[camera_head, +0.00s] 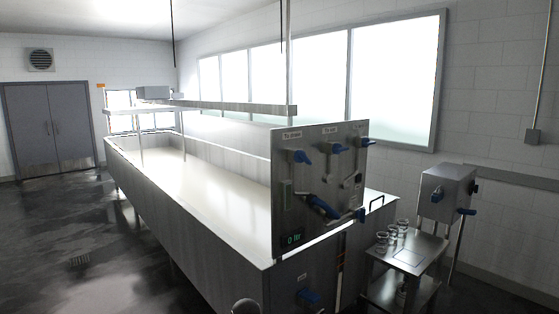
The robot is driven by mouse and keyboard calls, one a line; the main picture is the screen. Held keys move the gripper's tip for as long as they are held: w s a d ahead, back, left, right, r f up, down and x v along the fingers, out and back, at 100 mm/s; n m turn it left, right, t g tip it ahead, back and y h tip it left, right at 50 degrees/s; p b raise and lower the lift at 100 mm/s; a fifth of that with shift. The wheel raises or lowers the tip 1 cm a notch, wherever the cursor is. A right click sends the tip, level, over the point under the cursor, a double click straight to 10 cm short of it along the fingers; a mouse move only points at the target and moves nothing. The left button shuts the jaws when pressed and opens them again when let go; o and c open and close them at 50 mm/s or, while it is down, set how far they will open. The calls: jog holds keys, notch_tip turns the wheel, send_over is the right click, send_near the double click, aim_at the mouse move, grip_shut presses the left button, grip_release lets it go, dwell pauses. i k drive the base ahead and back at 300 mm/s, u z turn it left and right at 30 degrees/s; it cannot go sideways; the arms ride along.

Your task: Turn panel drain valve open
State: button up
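The steel panel (283,217) stands upright at the near end of a long vat. It carries several blue valve handles. A larger blue handle (322,206) slants down to the right on the lower part. A further one (361,214) is at the lower right edge.
The long steel vat (190,222) holds pale liquid and runs back left. A small steel table (424,247) with cups and a steel box (446,190) stand to the right. The dark floor (65,235) at left is clear.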

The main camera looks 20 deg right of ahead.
aim_at(299, 156)
jog(key=u, duration=0.2)
jog(key=i, duration=1)
jog(key=z, duration=0.05)
